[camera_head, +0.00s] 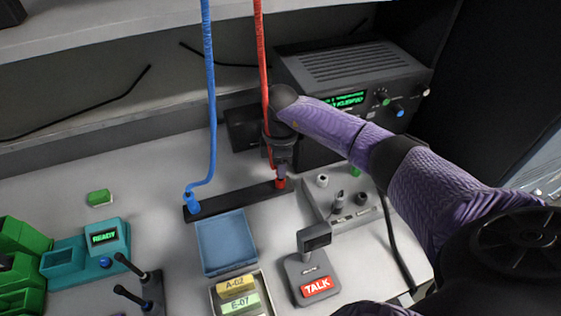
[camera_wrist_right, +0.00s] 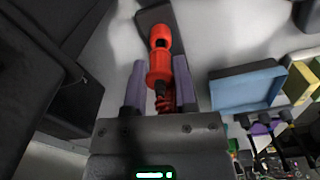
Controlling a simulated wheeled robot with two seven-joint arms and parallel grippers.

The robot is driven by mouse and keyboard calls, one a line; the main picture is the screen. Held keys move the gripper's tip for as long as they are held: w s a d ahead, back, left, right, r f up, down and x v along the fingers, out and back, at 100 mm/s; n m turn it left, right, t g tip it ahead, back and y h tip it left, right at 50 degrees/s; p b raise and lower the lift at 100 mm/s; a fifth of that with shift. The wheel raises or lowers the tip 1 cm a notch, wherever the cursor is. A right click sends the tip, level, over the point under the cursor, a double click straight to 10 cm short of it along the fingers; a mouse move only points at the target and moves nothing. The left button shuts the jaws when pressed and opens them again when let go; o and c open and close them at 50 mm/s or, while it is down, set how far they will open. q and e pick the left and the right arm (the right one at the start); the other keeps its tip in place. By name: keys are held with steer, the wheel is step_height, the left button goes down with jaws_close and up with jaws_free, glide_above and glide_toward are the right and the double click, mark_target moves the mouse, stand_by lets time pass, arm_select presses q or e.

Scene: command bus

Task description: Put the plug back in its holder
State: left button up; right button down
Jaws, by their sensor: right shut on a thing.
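The red plug (camera_head: 281,184) is on a red cable, at the right end of the long black holder (camera_head: 236,199). My right gripper (camera_head: 281,172) points down over that end and is shut on the red plug. In the right wrist view the red plug (camera_wrist_right: 159,66) lies between the two fingers of my right gripper (camera_wrist_right: 160,85), its tip toward the dark holder (camera_wrist_right: 152,16). I cannot tell whether the tip is inside the holder or just above it. A blue plug (camera_head: 192,201) on a blue cable stands at the holder's left end. My left gripper is not in view.
A blue tray (camera_head: 226,243) lies in front of the holder. A grey control panel (camera_head: 338,222) with knobs is close on the right, and a TALK microphone (camera_head: 315,275) stands nearer. A radio (camera_head: 350,80) is behind. Counter left of the holder is mostly clear.

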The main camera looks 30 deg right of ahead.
steer(key=shift+f, duration=1.1)
stand_by(1.1)
steer(key=shift+c, duration=1.6)
jaws_free()
step_height(320, 180, up, 8)
steer(key=p, duration=0.7)
steer(key=shift+r, duration=0.15)
steer(key=shift+s+f, duration=0.1)
steer(key=shift+f, duration=0.1)
